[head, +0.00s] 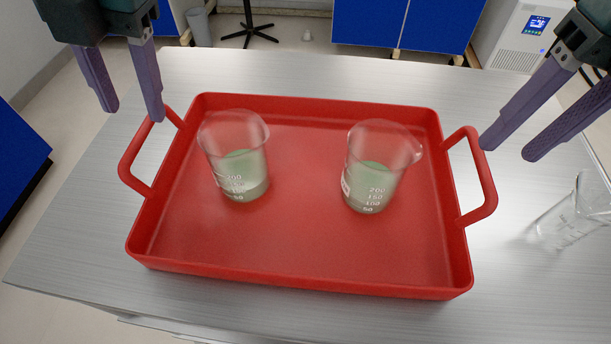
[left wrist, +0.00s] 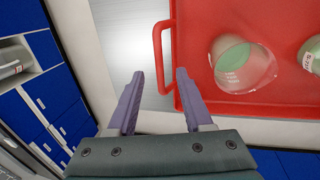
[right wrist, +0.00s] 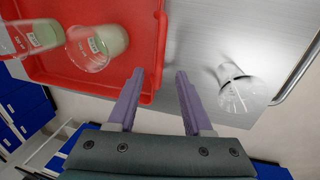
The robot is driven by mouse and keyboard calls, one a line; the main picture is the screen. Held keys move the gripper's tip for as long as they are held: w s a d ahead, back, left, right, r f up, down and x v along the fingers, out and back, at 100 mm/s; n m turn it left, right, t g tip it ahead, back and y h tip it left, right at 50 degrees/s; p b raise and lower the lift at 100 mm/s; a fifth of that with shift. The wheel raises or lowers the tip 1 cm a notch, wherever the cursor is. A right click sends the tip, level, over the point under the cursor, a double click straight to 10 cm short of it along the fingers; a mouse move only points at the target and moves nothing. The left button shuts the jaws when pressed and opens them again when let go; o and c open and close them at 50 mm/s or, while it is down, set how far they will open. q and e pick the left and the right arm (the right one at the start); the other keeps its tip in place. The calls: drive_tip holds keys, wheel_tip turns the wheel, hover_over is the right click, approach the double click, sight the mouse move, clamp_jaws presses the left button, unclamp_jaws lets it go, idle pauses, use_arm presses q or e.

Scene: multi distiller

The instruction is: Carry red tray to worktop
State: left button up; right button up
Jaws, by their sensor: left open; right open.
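The red tray (head: 290,255) lies on a brushed metal worktop (head: 70,235), with a loop handle at its left and right ends. Two glass beakers with green contents, a left beaker (head: 236,160) and a right beaker (head: 375,170), stand upright in it. My left gripper (head: 135,115) is open and empty near the left handle (head: 128,163); the handle also shows in the left wrist view (left wrist: 158,60), by the right finger. My right gripper (head: 507,152) is open and empty near the right handle (head: 488,190). Neither gripper visibly holds a handle.
A clear empty beaker (head: 575,220) stands on the worktop right of the tray; it also shows in the right wrist view (right wrist: 238,88). Blue cabinets (head: 400,25), a white machine (head: 520,35) and a bin (head: 199,26) are beyond. The metal surface left of the tray is bare.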

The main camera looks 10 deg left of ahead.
sight(141, 131)
use_arm(q)
drive_tip(key=x, duration=0.6)
drive_tip(key=shift+a+f, duration=0.1)
drive_tip(key=shift+f, duration=0.05)
use_arm(e)
drive_tip(key=f, duration=0.3)
drive_tip(key=a+f, duration=0.1)
drive_tip(key=f, duration=0.2)
drive_tip(key=shift+a+f, duration=0.15)
use_arm(q)
clamp_jaws()
use_arm(e)
clamp_jaws()
